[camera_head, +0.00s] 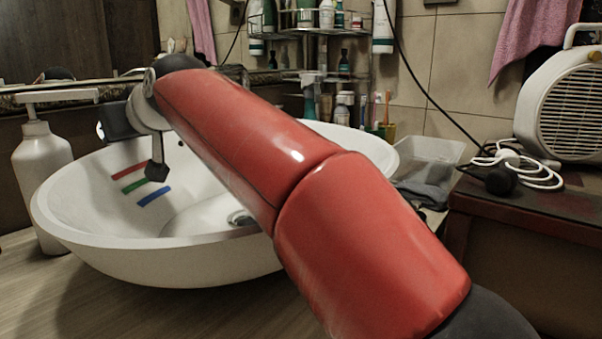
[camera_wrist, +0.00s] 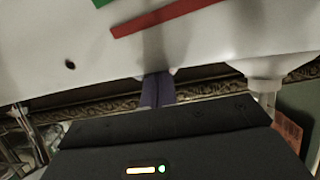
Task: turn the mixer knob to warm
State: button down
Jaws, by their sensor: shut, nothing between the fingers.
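The white vessel basin (camera_head: 250,255) stands on the counter, with red (camera_head: 129,171), green (camera_head: 133,186) and blue (camera_head: 153,197) stripes on its inner wall. My gripper (camera_head: 104,130) is over the basin's far left side, mostly turned away in the head view. In the wrist view my gripper's dark fingers (camera_wrist: 157,77) are together at the basin's far edge, with nothing seen between them. The red stripe (camera_wrist: 168,17) shows above them there. I cannot make out the mixer knob clearly; small pale bits beside the fingertips may belong to it.
A white pump bottle (camera_head: 40,165) stands left of the basin. A wire rack (camera_head: 315,75) with bottles is behind it, a clear tray (camera_head: 430,155) to its right. A white heater (camera_head: 565,105) and cable sit on the right cabinet. The front counter (camera_head: 210,315) is clear.

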jog(key=shift+w+r, duration=0.15)
jog(key=shift+w, duration=0.05)
dwell(0.3)
dwell(0.3)
jog(key=shift+w+d+p, duration=0.3)
jog(key=shift+w+d, duration=0.1)
jog(key=shift+w+d, duration=0.2)
jog(key=shift+w, duration=0.1)
jog(key=shift+w+d, duration=0.1)
jog(key=shift+w, duration=0.1)
dwell(0.4)
jog(key=shift+d+f, duration=0.3)
jog(key=s+d+r+p, duration=0.1)
jog(key=s+d+r, duration=0.1)
jog(key=d+r, duration=0.1)
jog(key=shift+s+r, duration=0.3)
jog(key=shift+r, duration=0.55)
